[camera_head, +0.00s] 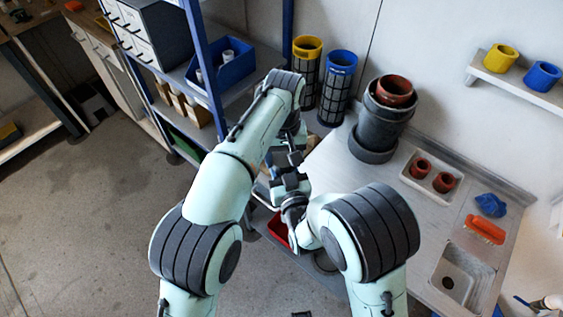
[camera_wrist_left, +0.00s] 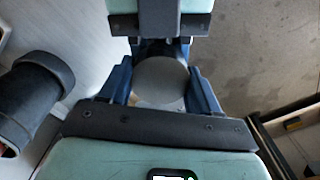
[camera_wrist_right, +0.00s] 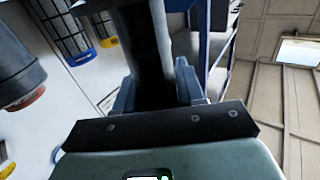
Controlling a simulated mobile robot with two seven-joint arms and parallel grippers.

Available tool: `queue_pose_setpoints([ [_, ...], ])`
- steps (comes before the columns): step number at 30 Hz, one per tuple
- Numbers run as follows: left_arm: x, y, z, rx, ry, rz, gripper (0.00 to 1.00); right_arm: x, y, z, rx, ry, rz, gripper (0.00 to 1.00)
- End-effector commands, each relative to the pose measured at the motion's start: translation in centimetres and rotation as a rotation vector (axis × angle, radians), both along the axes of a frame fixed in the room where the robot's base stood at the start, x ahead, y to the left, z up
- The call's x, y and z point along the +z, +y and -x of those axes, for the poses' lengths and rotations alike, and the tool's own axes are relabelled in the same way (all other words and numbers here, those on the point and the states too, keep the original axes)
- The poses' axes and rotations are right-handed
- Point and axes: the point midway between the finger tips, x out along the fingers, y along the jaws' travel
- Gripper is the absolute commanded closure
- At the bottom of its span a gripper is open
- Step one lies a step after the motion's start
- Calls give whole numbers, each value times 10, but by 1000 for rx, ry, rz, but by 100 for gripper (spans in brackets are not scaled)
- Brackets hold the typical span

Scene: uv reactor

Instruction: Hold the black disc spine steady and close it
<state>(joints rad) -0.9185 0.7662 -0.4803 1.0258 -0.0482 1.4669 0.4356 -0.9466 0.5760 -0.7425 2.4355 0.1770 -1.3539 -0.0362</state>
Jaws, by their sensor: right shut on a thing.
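My left gripper (camera_wrist_left: 163,72) points down near the middle of the head view, its blue fingers apart on either side of a grey round surface (camera_wrist_left: 160,82). I cannot tell whether they touch it. My right gripper (camera_wrist_right: 155,75) faces it from close by and is shut on a thick dark upright piece, seemingly the black disc spine (camera_wrist_right: 148,45), which runs up between its fingers in the right wrist view. In the head view, my arms and dark gripper parts hide most of the spine, so how far it is closed cannot be told.
A shelf rack with a blue bin (camera_head: 222,68) stands behind. A red container (camera_head: 278,228) sits below my grippers. Open floor lies left.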

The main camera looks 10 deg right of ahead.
Motion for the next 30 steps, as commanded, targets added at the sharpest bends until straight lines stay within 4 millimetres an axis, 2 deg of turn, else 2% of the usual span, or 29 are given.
queue_pose_setpoints([
  [3,0,0,0,-133,2,2,74,1,0,0,0,-2,0,100],
  [7,0,0,0,-121,1,0,74,1,0,0,0,-3,0,100],
  [8,0,0,0,-120,1,0,35,1,0,0,0,-3,0,100],
  [10,0,0,0,-120,1,0,12,1,0,0,0,-3,0,100],
  [11,0,0,0,-120,1,0,8,1,0,0,0,-3,0,100],
  [21,4,0,-1,-119,-1,1,8,1,0,0,0,-2,0,100],
  [30,48,0,-1,-119,-4,1,8,1,0,0,0,-2,0,100],
])
